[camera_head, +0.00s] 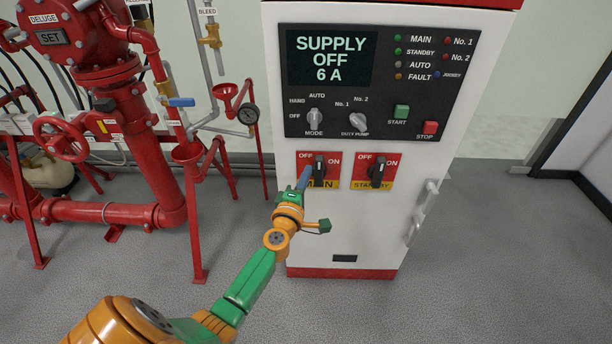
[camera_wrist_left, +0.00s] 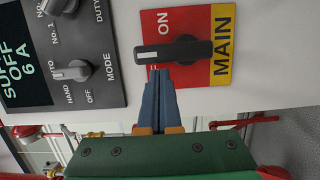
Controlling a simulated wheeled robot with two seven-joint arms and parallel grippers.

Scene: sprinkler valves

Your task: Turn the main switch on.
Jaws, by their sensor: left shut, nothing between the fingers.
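The main switch (camera_head: 319,170) is a black rotary handle on a red plate with a yellow MAIN strip, low on the white cabinet. Its handle stands about upright between OFF at left and ON at right. In the left wrist view the same handle (camera_wrist_left: 175,52) lies across the picture, its white mark at the left end, with ON above it. My left gripper (camera_head: 304,180) is shut and empty, its blue fingers at the OFF side of the handle. In the wrist view the fingertips (camera_wrist_left: 158,73) reach the handle's edge; I cannot tell if they touch. They partly hide OFF.
The standby switch (camera_head: 378,170) sits to the right on the same cabinet. Above, the display (camera_head: 331,59) reads SUPPLY OFF 6 A, over the mode knob (camera_head: 314,118) and duty pump knob (camera_head: 358,121). Red piping (camera_head: 125,120) stands at left. Grey floor is clear at right.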

